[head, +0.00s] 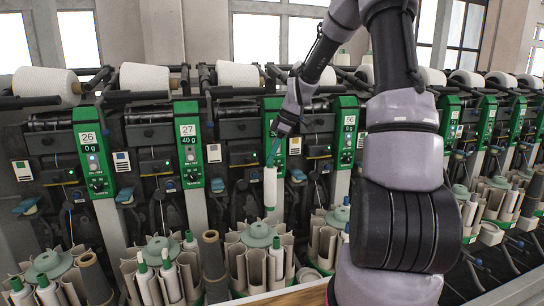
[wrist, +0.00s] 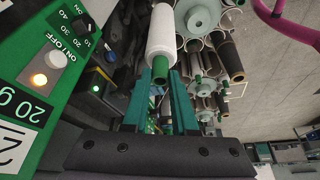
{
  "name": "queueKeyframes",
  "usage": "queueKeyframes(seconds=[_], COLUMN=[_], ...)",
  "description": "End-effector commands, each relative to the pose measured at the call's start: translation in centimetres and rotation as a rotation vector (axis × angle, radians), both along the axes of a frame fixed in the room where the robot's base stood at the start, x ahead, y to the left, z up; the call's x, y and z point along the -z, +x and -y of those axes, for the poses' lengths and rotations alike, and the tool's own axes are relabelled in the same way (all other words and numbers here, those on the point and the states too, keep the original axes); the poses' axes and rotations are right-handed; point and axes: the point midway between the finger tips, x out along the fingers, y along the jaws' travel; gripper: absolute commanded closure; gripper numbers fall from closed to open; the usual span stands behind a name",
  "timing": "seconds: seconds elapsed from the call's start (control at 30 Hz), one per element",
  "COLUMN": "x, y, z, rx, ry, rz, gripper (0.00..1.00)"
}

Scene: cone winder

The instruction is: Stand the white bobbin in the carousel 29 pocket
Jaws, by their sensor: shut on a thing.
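My gripper (head: 272,158) is shut on the upper end of the white bobbin (head: 270,188), which hangs almost upright in front of the machine. In the wrist view the green fingers (wrist: 160,75) close on the bobbin's green end, and its white body (wrist: 160,32) points away from them. Below the bobbin in the head view is a carousel with a green hub (head: 258,235) and beige pockets around it. The bobbin's lower end is clear above it. Another carousel (head: 338,218) stands to its right. I cannot read a 29 on either; the nearby panel label is partly hidden by my arm.
Green control panels, including 26 (head: 92,150) and 27 (head: 190,155), line the machine. Carousels at left hold white bobbins (head: 170,278). Dark cones (head: 214,262) stand between carousels. White yarn packages (head: 145,77) lie along the top.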

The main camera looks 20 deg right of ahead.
Motion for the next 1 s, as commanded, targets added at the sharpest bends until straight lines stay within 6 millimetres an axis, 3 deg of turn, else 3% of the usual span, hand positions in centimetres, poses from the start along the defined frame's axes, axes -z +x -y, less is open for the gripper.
queueKeyframes(seconds=[0.33, 1.0], x=[0.3, 4.2], y=[0.0, 0.0], z=[0.0, 0.0], rx=[0.0, 0.0], ry=[0.0, 0.0], rz=[0.0, -0.001], gripper=[1.0, 1.0])
